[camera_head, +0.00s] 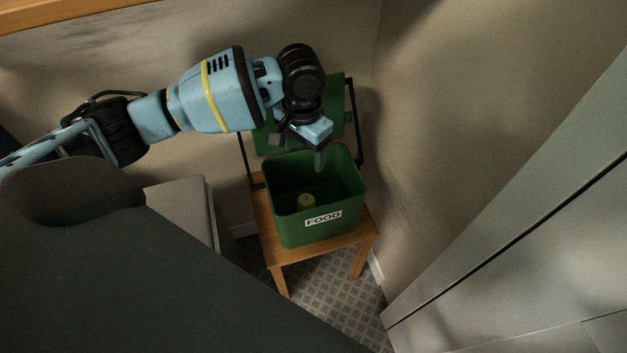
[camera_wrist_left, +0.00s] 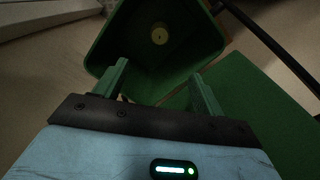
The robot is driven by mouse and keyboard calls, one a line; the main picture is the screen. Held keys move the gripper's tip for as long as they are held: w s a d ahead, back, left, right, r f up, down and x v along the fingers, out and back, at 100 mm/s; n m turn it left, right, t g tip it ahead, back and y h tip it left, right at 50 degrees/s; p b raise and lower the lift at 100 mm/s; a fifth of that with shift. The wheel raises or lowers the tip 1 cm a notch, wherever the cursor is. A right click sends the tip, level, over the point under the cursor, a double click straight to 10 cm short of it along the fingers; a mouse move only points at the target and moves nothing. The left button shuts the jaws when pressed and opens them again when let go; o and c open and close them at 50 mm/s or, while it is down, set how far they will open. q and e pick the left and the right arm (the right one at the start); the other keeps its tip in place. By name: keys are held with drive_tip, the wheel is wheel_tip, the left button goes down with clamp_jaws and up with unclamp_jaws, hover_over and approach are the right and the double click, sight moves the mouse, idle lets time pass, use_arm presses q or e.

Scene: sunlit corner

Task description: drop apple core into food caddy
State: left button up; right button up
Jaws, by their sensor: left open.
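The green food caddy (camera_head: 328,229), labelled FOOD, stands open and upright on a small wooden stool. Its lid (camera_head: 347,105) is raised behind it. The apple core (camera_head: 305,201) is a small yellowish piece inside the caddy, low down; in the left wrist view it (camera_wrist_left: 159,35) shows against the dark interior, apart from my fingers. My left gripper (camera_head: 320,160) is above the back part of the caddy's opening. In the left wrist view its two green fingers (camera_wrist_left: 158,85) are spread with nothing between them. My right gripper does not show.
The wooden stool (camera_head: 267,230) stands in a corner on a patterned metal floor (camera_head: 340,285). Walls rise close behind and to the right. A grey panel (camera_head: 520,200) slants along the right. A grey box-like piece (camera_head: 180,203) is left of the stool.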

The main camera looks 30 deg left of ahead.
use_arm(q)
wheel_tip(320, 180, up, 6)
drive_tip(key=shift+f+p, duration=0.25)
drive_tip(key=shift+p, duration=0.25)
idle(0.4)
